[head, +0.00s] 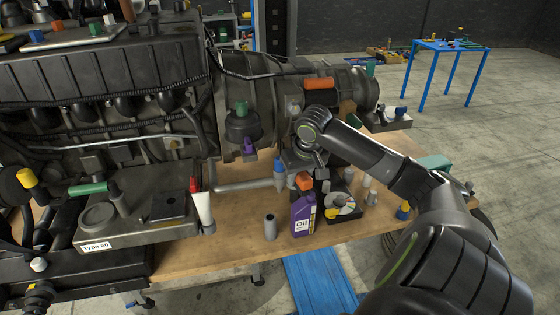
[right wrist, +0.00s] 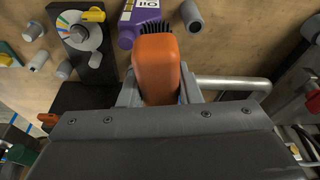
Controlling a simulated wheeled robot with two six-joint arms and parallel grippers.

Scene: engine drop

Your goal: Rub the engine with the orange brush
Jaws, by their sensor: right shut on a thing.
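The engine (head: 110,80) is a large dark block with pipes and hoses, and it fills the left and middle of the head view. My right gripper (head: 302,167) is shut on the orange brush (head: 304,181), in front of the engine's right part and above the wooden bench. In the right wrist view the brush (right wrist: 158,68) sits between the fingers, with its dark bristles pointing away from the gripper. The brush looks apart from the engine, though its exact gap is hard to tell. My left gripper is not in view.
A purple oil bottle (head: 303,216) stands on the bench (head: 240,232) just below the brush. A disc device (head: 342,204) and several small cylinders stand beside it. A grey tray labelled Type 60 (head: 135,232) is at left. A blue table (head: 450,47) is far behind.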

